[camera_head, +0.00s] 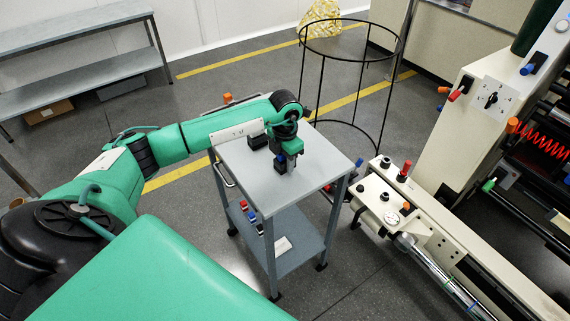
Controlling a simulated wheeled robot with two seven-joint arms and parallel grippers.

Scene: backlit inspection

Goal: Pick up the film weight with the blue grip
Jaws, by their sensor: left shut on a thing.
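The film weight with the blue grip (281,159) is a small dark block with a blue part, at the middle of the grey cart top (318,178). My left gripper (286,160) points down over the cart and is shut on this weight. The fingers partly hide it, and I cannot tell whether it touches the top or is just above it. A second dark block (258,141) sits just left of it on the cart. My right gripper is not in view.
A cream machine (430,215) with knobs and levers stands close to the cart's right. A black wire hoop stand (350,55) is behind the cart. The cart's lower shelf (300,243) holds small red and blue items. Shelving (75,45) stands at the back left.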

